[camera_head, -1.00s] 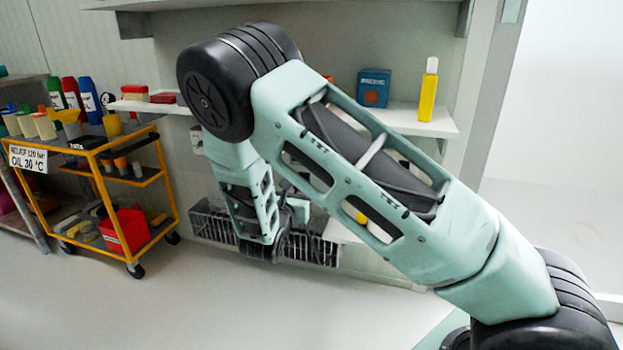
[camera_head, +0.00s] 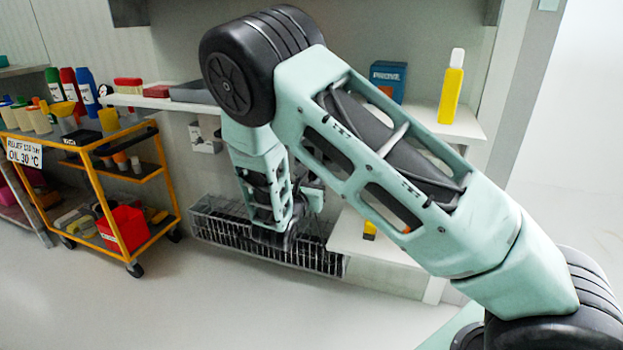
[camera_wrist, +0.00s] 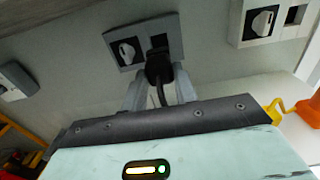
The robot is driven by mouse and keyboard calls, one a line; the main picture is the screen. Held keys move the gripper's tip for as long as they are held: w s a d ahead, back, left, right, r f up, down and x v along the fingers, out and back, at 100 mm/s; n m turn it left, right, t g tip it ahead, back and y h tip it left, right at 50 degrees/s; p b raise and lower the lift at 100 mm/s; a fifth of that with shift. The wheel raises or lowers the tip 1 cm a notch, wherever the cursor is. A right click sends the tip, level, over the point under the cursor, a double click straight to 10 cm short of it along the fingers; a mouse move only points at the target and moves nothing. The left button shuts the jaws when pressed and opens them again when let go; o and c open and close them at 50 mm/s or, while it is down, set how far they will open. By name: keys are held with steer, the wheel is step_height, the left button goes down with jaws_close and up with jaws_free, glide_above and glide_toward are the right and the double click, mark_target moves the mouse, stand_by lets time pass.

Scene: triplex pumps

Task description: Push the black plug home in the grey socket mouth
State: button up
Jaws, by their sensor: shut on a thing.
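In the wrist view, my gripper (camera_wrist: 158,78) is shut on the black plug (camera_wrist: 157,66), with a grey finger on each side of it and a dark cable hanging down. The plug's top overlaps the lower edge of the dark square socket mouth (camera_wrist: 159,41). I cannot tell how far the plug is in, or whether it is in at all. The mouth is in the right half of a grey wall plate (camera_wrist: 113,44), beside a white rotary switch (camera_wrist: 126,52). In the head view my arm hides the gripper, plug and mouth.
A pale switch box (camera_wrist: 264,20) is on the wall to the right. In the head view, a wire basket (camera_head: 215,231) stands below my forearm, a wall shelf (camera_head: 465,128) behind my arm, and an orange trolley (camera_head: 97,190) at left. The floor in front is clear.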

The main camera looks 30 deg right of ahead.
steer(key=shift+r, duration=0.1)
steer(key=shift+x, duration=2.85)
steer(key=shift+p, duration=1.1)
steer(key=shift+x, duration=1.45)
steer(key=o, duration=1)
steer(key=shift+o, duration=0.2)
steer(key=shift+a+p, duration=0.1)
steer(key=shift+p, duration=0.2)
steer(key=p+v, duration=0.4)
steer(key=v, duration=1.3)
steer(key=shift+p, duration=0.4)
